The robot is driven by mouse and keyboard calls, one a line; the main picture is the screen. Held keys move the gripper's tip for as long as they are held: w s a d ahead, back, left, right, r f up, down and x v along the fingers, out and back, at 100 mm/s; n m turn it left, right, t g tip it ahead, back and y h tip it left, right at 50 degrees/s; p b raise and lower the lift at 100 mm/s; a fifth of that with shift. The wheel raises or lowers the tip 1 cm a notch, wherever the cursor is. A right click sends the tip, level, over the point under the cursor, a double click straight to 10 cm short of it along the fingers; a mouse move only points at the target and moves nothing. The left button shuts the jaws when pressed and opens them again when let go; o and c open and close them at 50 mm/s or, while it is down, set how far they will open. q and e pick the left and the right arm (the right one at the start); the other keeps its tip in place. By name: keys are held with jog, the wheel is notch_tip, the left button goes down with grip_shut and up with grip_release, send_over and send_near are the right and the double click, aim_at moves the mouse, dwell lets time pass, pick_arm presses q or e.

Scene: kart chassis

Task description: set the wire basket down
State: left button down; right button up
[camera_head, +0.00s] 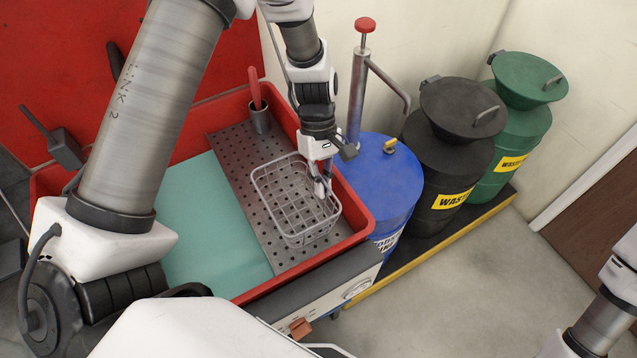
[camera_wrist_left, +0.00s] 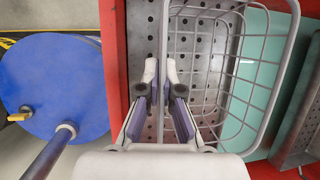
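The grey wire basket (camera_head: 293,203) is over the perforated metal shelf (camera_head: 235,151) inside the red basin (camera_head: 361,215). It looks level; I cannot tell whether its bottom touches the shelf. My left gripper (camera_head: 322,187) is at the basket's right side. In the left wrist view the basket (camera_wrist_left: 286,72) fills the upper right, and my left gripper (camera_wrist_left: 161,78) has its two fingers close together on either side of the basket's near side wire. It appears shut on it. My right gripper is out of view; only part of the right arm shows at the lower right.
A teal panel (camera_head: 215,222) lies left of the shelf. A metal cup with a red-handled tool (camera_head: 259,118) stands at the shelf's back. A blue drum (camera_head: 381,185) with a pump (camera_head: 357,95) is close at the right, beside black (camera_head: 437,165) and green (camera_head: 517,130) waste bins.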

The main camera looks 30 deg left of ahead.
pick_arm(q)
notch_tip(320, 180, down, 3)
jog(key=shift+s+a+f, duration=0.1)
jog(key=shift+d+f, duration=0.2)
jog(key=shift+f, duration=0.05)
jog(key=shift+f, duration=0.1)
jog(key=c, duration=1.6)
grip_release()
jog(key=shift+a, duration=0.1)
jog(key=b+v, duration=0.1)
jog(key=v, duration=1.1)
